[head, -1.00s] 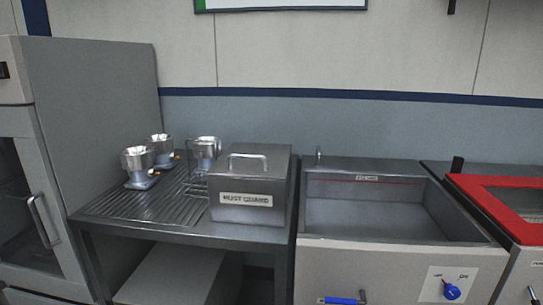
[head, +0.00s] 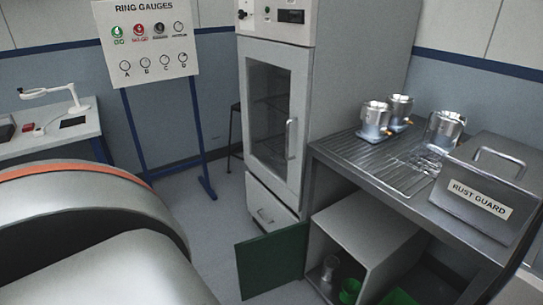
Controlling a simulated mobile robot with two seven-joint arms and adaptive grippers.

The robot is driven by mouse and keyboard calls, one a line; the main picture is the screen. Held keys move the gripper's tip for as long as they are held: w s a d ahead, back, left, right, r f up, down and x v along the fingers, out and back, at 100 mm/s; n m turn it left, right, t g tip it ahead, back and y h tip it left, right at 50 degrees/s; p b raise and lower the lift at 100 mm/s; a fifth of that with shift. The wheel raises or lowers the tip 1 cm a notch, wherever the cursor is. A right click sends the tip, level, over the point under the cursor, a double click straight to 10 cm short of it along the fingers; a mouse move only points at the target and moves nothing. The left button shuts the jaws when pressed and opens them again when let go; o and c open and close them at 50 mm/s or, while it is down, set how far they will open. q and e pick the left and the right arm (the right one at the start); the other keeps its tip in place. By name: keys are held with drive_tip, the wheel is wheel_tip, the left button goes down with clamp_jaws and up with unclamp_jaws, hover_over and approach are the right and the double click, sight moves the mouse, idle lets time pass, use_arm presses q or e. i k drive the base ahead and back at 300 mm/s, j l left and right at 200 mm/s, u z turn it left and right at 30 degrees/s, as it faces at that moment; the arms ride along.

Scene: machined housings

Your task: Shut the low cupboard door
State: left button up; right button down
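The low cupboard (head: 350,243) is a light grey box under the metal bench. Its green door (head: 272,262) stands wide open, swung out to the left of the opening. Inside the cupboard I see a clear glass-like vessel (head: 329,268) and a green container (head: 350,290), partly cut off by the lower frame edge. Neither of my grippers is in view. A large silver and orange arm link of mine fills the lower left.
The bench (head: 340,150) carries metal housings (head: 375,120) and a RUST GUARD box (head: 485,190). A tall cabinet (head: 270,120) with a glass door and a drawer stands behind the green door. A ring gauges board (head: 148,40) stands at the left. Floor (head: 205,245) is clear left of the door.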

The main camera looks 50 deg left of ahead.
sight(266, 263)
drive_tip(key=i+j, duration=0.1)
drive_tip(key=j, duration=1.8)
drive_tip(key=i+j, duration=0.15)
drive_tip(key=j, duration=1.8)
drive_tip(key=i+j, duration=0.15)
drive_tip(key=j, duration=0.8)
drive_tip(key=j+z, duration=0.15)
drive_tip(key=z, duration=0.25)
drive_tip(key=j+z, duration=0.1)
drive_tip(key=z, duration=0.35)
drive_tip(key=j+z, duration=0.15)
drive_tip(key=z, duration=0.25)
drive_tip(key=k+j+z, duration=0.2)
drive_tip(key=k, duration=0.2)
